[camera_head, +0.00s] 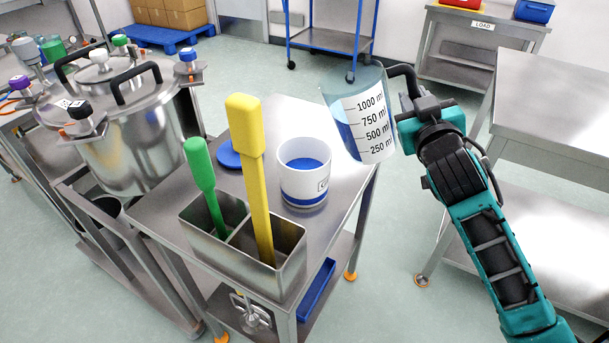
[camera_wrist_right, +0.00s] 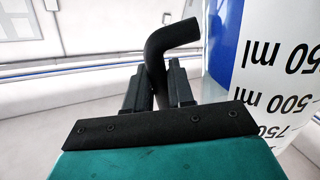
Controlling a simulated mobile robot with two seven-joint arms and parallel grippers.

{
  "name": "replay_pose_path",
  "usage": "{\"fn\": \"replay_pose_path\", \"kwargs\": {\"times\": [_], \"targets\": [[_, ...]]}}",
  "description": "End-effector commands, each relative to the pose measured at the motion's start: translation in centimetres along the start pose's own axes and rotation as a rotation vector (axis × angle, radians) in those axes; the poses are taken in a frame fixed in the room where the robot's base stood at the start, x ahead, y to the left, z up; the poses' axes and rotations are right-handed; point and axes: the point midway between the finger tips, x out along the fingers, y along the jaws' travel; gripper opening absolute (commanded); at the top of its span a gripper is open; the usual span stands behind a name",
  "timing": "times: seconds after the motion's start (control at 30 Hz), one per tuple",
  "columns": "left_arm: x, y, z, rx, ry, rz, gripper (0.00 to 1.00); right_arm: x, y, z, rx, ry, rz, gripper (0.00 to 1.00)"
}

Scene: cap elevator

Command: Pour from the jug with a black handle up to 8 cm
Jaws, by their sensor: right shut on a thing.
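The clear jug (camera_head: 360,112) with a black handle and a white millilitre scale is held in the air, tilted towards the left. Blue liquid shows inside it, at its left side. My right gripper (camera_head: 420,104) is shut on the black handle, which also shows between the fingers in the right wrist view (camera_wrist_right: 160,75). A white cup (camera_head: 304,184) with blue inside stands upright on the metal table, below and left of the jug. No stream between jug and cup is visible. My left gripper is out of view.
A metal holder (camera_head: 285,272) with a green-handled tool (camera_head: 201,170) and a yellow-handled tool (camera_head: 246,130) stands in front of the cup. A blue lid (camera_head: 229,154) lies behind them. A large steel pot (camera_head: 125,150) is at left. A bare steel table (camera_head: 560,95) is at right.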

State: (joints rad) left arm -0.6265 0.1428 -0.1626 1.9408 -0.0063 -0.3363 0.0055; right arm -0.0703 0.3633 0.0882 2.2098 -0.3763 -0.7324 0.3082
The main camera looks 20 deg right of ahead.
Motion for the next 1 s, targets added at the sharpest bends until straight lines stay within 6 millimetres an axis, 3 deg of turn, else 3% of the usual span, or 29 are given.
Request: {"fn": "replay_pose_path", "kwargs": {"times": [1.0], "targets": [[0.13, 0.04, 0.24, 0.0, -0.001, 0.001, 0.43, -0.01, -0.2, 0.81, -0.061, 0.01, 0.002, 0.0]]}}
